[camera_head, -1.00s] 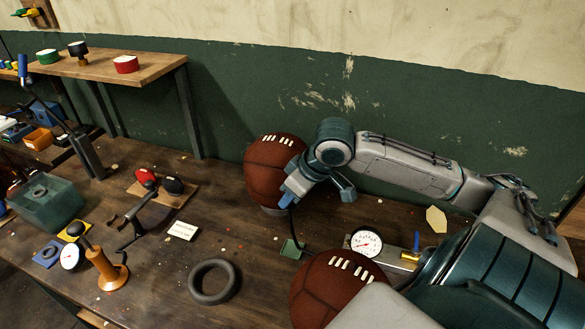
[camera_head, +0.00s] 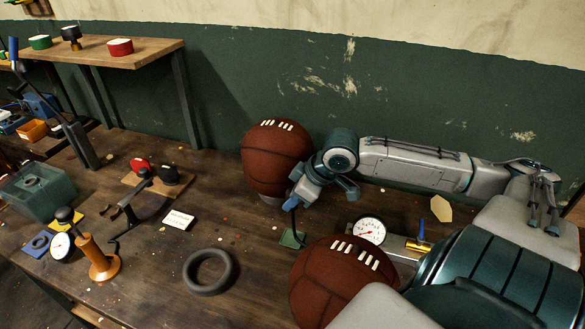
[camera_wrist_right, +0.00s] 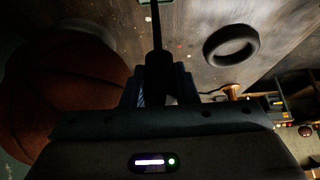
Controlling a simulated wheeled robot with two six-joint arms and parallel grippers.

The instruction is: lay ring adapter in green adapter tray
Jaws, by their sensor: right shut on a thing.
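My right gripper (camera_head: 294,202) is shut on a dark piece with a thin stem, which I take to be the ring adapter (camera_wrist_right: 157,35); no ring shape can be made out on it. In the right wrist view the stem runs from between the fingers to the top edge. In the head view it hangs down toward a small green square tray (camera_head: 292,238) on the bench, between two brown balls. Whether its tip touches the tray cannot be told. My left gripper is not in view.
A brown ball (camera_head: 276,158) stands close left of my right gripper, and another brown ball (camera_head: 343,284) lies in front. A pressure gauge (camera_head: 371,231) is right of the tray. A black ring (camera_head: 209,272) lies at the front. The bench left of the tray is mostly clear.

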